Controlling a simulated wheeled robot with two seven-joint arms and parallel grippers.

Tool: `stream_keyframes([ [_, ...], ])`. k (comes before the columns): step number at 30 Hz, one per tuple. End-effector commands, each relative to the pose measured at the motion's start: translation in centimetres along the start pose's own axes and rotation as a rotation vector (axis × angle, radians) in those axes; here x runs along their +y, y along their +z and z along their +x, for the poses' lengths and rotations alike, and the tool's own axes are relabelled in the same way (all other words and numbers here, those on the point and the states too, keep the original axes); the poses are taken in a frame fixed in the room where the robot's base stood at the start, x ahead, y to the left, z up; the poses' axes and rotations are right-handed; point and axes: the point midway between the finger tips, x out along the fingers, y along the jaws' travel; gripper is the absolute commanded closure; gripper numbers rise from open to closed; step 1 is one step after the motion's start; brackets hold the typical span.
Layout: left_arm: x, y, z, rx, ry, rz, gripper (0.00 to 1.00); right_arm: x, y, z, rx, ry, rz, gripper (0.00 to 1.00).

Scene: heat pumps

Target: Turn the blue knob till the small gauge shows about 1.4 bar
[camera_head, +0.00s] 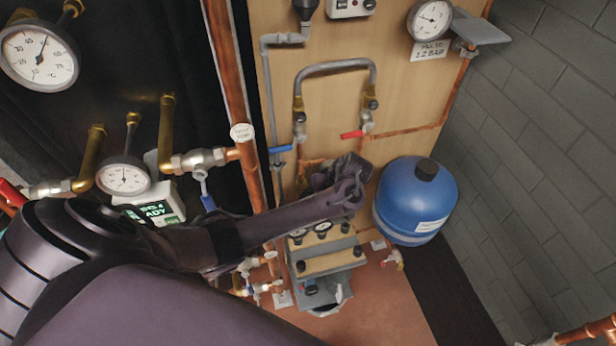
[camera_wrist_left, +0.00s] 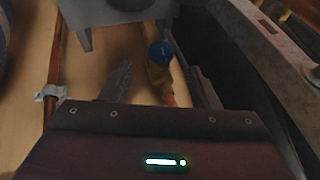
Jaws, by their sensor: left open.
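The blue knob (camera_wrist_left: 160,52) is a small round cap on a brass valve (camera_wrist_left: 160,78) in the left wrist view. It sits between and just beyond my left gripper's fingertips (camera_wrist_left: 162,72), which are apart. I cannot see contact. In the head view my left gripper (camera_head: 338,178) is in front of the wooden board, and I cannot make out the knob there. A round white gauge (camera_head: 431,19) is at the board's top right, above a label with "1.2 BAR". Another small gauge (camera_head: 123,178) is at the left. Which one the task means is unclear, and the readings are too small to tell.
A blue tank (camera_head: 415,202) stands right of the board. Copper pipes (camera_head: 229,80), a red lever (camera_head: 352,134) and a blue lever (camera_head: 280,149) surround the gripper. A grey unit with small dials (camera_head: 325,262) is below it. A large gauge (camera_head: 40,57) is top left.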

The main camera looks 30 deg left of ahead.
Motion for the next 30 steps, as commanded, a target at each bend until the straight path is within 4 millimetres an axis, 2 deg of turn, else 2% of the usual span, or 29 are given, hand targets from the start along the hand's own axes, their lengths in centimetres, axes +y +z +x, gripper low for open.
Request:
stream_keyframes([
  [7,0.0,0.2,4.0,-0.005,-0.001,-0.001,0.44,-2.2,1.3,0.3,-0.019,-0.028,0.004,0.64],
  [12,0.1,0.1,6.2,-0.002,-0.001,-0.002,0.44,-2.3,1.0,0.5,-0.015,-0.028,0.002,0.64],
  [16,0.1,0.1,7.0,-0.001,0.001,0.000,0.44,-1.7,0.4,0.6,-0.006,-0.021,0.001,0.64],
  [24,0.1,0.0,7.1,0.000,0.001,0.000,0.44,-1.0,0.1,0.5,-0.001,-0.012,0.003,0.64],
  [30,0.0,0.0,7.1,0.000,0.001,0.000,0.71,-1.0,0.1,0.5,-0.002,-0.012,0.003,0.64],
])
